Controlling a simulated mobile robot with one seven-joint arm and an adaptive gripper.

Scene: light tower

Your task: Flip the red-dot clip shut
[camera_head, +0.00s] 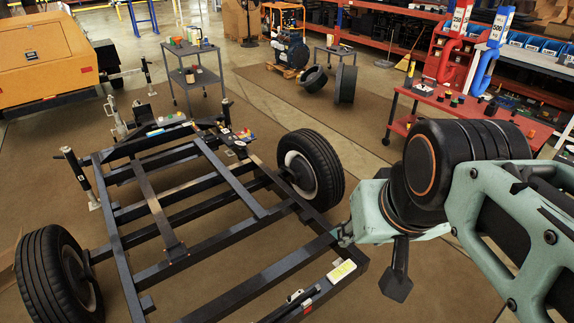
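A black trailer frame with two wheels fills the middle of the view. On its near rail (268,318) lies a small dark clip-like part with a white bit (296,296) and a small red mark (307,308). It is too small to tell whether this is the red-dot clip, or whether it is open. My mint-green arm reaches in from the right. My gripper (344,235) seems to be at its far left end, close to the frame's right corner. Its fingers are too small and partly hidden to read. Nothing is clearly held.
A yellow-white label or block (341,271) sits on the near rail, right of the clip-like part. The right wheel (311,170) stands close to my arm. More small coloured items (243,135) lie at the frame's far end. A red table (470,118) stands behind my arm.

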